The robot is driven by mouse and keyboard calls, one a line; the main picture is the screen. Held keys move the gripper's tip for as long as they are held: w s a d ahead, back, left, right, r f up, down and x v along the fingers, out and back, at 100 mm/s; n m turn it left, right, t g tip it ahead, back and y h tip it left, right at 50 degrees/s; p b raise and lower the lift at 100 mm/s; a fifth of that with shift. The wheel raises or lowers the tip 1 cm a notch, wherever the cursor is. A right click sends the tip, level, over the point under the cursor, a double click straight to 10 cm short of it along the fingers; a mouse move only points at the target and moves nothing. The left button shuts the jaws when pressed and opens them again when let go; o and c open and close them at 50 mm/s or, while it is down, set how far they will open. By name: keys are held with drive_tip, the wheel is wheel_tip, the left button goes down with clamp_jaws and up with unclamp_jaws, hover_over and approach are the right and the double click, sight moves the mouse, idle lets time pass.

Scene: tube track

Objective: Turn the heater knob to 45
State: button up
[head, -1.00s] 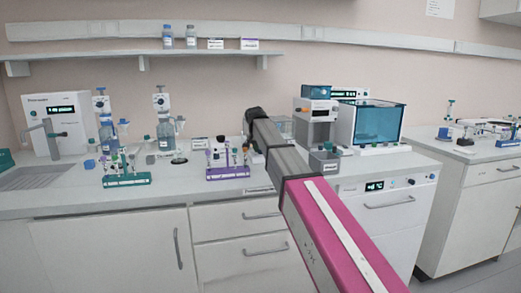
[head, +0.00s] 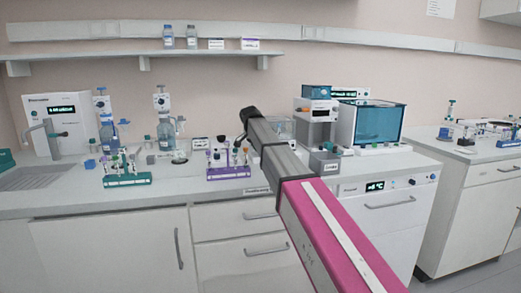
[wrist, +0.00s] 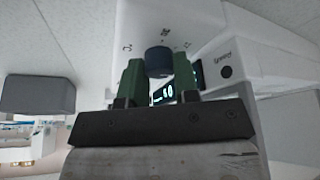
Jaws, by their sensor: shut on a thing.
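In the wrist view a dark blue round knob (wrist: 159,61) sits on a white housing (wrist: 145,15), with small marks printed around it. My gripper (wrist: 160,76) has green fingers, one on each side of the knob, and is shut on it. Part of a lit display (wrist: 167,92) shows between the fingers and seems to read 60; its edges are hidden by them. In the head view my arm covers this spot, and neither the knob nor my fingertips can be made out.
In the head view a purple rack (head: 228,173) and a green rack (head: 127,180) stand on the bench left of my arm. A glass-fronted box (head: 375,125) and a grey bin (head: 325,163) stand to its right. A shelf (head: 110,60) runs along the wall.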

drive_tip(key=o, duration=0.9)
